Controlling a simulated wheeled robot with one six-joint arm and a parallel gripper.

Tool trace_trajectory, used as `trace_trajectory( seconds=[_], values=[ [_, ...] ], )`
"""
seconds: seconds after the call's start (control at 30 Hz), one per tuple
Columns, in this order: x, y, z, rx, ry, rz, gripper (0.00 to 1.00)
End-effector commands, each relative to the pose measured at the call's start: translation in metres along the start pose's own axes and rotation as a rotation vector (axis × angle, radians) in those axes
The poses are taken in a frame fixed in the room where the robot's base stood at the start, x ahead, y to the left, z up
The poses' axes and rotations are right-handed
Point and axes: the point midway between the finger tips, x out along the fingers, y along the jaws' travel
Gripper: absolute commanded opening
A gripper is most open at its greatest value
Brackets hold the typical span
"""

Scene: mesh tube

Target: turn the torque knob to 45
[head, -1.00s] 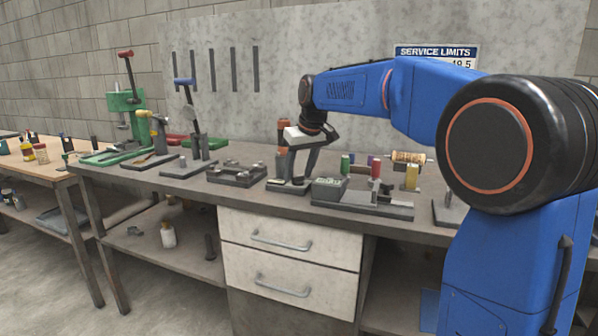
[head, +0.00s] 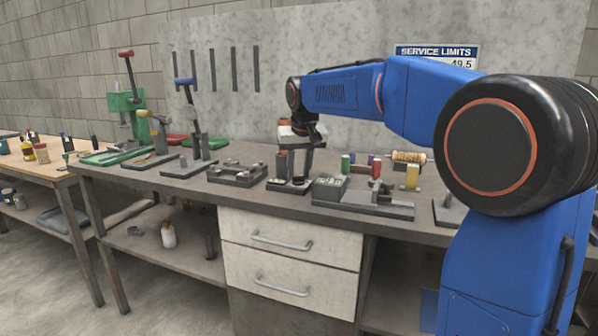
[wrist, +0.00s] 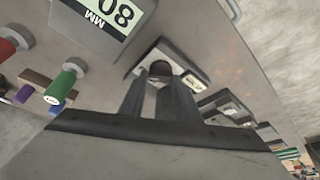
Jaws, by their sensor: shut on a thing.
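The dark round knob (wrist: 160,69) stands on a small flat base with pale label plates in the wrist view. The base (head: 275,187) shows near the middle of the bench's front edge in the head view. My gripper (wrist: 160,78) points down at the knob, its two dark fingers shut on it. In the head view my gripper (head: 299,176) hides most of the knob. I cannot read any knob setting.
A grey box with a display (wrist: 108,14) reading 80 MM stands beside the base. Green (wrist: 66,80) and red (wrist: 15,40) cylinders stand near it. A clamp-like fixture (head: 237,174) lies to the left. A SERVICE LIMITS sign (head: 436,52) hangs on the wall.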

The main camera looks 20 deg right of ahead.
Motion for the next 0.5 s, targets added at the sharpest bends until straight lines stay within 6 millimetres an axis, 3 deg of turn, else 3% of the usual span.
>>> trace_trajectory(
  seconds=[0.5],
  values=[
    [-0.0002, -0.0005, -0.0001, 0.064, 0.001, 0.026, 0.07]
  ],
)
